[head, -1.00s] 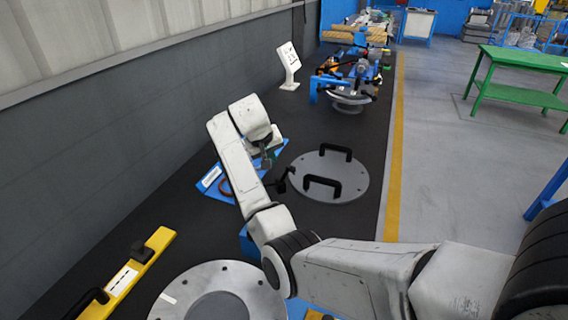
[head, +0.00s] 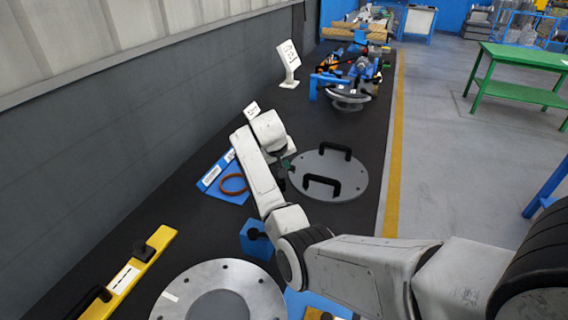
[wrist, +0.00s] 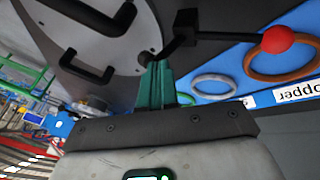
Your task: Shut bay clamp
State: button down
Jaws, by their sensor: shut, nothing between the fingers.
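The bay clamp (wrist: 187,24) shows in the wrist view as a black block. A black lever runs right from it to a red ball knob (wrist: 277,40), and a short arm reaches down-left towards the plate's rim. My gripper (wrist: 155,66) has green fingers, shut and empty. Its fingertips appear beside the end of that short arm; whether they touch it I cannot tell. In the head view my arm hides most of the clamp. The round grey cover plate (head: 345,190) with two black handles lies right of my gripper.
A blue panel (head: 208,178) with a copper ring (head: 233,184) lies left of my arm. A yellow bar (head: 128,280) and a grey flange (head: 255,295) are in front. A white sign (head: 289,56) stands behind. A green table (head: 525,58) is at the right.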

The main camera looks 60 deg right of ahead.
aim_at(293, 167)
jog(key=shift+d, duration=0.1)
jog(key=shift+s+d+p, duration=0.15)
jog(key=shift+s+p, duration=0.1)
jog(key=shift+p, duration=0.15)
jog(key=shift+s+d+t+y+p, duration=0.2)
jog(key=shift+t+y+p, duration=0.2)
jog(key=shift+y, duration=0.2)
jog(key=shift+s+d+f+m+t+y+p, duration=0.2)
jog(key=shift+s+d+t+y+p, duration=0.15)
jog(key=shift+d+t+y+p, duration=0.15)
jog(key=shift+s+d+f+m+t+y+p, duration=0.15)
jog(key=shift+s+d+m+t+y+p, duration=0.05)
jog(key=shift+s+d+t+y+p, duration=0.25)
jog(key=shift+s+d+f+t+y, duration=0.4)
jog(key=shift+d+f+t+y, duration=0.1)
jog(key=shift+f+t+y, duration=0.25)
jog(key=shift+s+d+f+m+t+y+b, duration=0.3)
jog(key=shift+d+f+t+y+b, duration=0.15)
jog(key=shift+t+y+b, duration=0.25)
